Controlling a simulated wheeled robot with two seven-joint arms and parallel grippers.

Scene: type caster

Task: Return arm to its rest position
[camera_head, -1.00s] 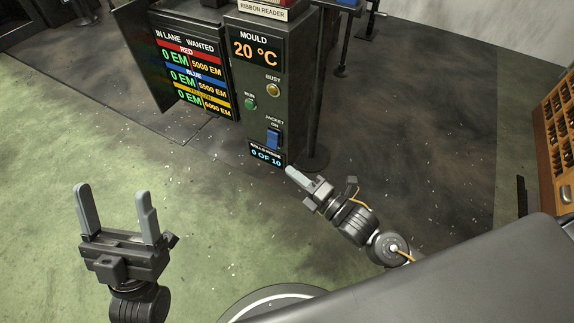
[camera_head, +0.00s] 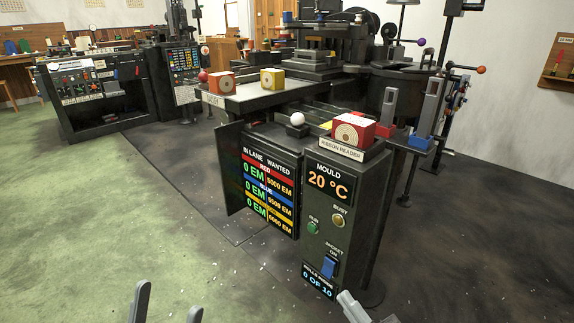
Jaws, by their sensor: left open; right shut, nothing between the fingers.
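My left gripper (camera_head: 166,306) shows at the bottom edge as two upright grey fingers, apart and empty. The rest of it is cut off by the frame. My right gripper (camera_head: 352,307) is at the bottom edge below the mould control panel (camera_head: 341,196), its fingers together. Its arm is almost wholly out of view. The panel reads 20 °C and 0 OF 10, with a green RUN button (camera_head: 313,228) and a blue JACKET switch (camera_head: 329,266). I cannot tell whether the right gripper touches the panel.
A red box (camera_head: 352,131) stands on the ribbon reader. Another red box (camera_head: 221,83) and a yellow box (camera_head: 272,79) stand on the shelf behind. A lane board (camera_head: 270,190) adjoins the panel. Black machines stand further back left. The green floor (camera_head: 90,220) at left is clear.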

